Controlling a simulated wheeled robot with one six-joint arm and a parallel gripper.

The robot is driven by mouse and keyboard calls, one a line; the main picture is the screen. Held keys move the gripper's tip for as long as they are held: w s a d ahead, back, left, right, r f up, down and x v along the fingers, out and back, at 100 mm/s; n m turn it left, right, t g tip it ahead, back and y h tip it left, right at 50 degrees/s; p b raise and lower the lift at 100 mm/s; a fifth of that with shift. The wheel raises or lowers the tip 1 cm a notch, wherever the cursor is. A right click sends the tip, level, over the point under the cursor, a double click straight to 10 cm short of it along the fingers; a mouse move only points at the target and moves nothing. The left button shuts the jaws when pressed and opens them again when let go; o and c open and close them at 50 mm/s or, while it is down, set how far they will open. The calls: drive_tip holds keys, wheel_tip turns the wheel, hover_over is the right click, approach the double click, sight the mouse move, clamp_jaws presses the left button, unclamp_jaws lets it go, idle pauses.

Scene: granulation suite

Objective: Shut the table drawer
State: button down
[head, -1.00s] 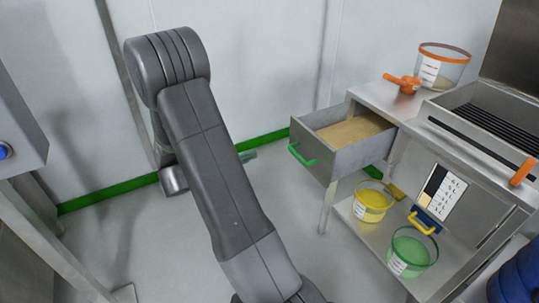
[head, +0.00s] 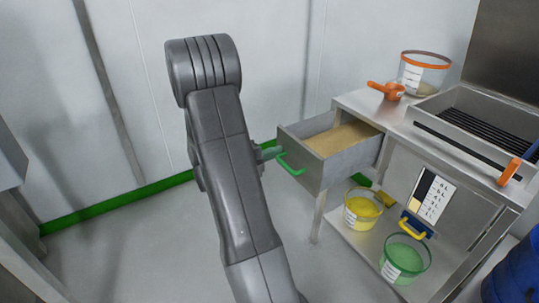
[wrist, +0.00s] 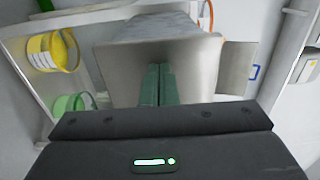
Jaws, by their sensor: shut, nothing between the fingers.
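The handle does not show in the wrist view.
On the table (head: 362,102) are an orange scoop (head: 392,91) and an orange-rimmed tub (head: 424,72). Yellow (head: 362,209) and green (head: 403,260) buckets stand on the shelf below. A blue drum (head: 517,272) is at lower right. The floor left of the drawer is clear.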

drive_tip(key=b, duration=0.5)
hover_over(331, 143)
drive_tip(key=shift+s+a, duration=0.25)
drive_tip(key=shift+a, duration=0.05)
drive_tip(key=shift+w+d, duration=0.2)
drive_tip(key=shift+r, duration=0.2)
drive_tip(key=shift+w+r, duration=0.1)
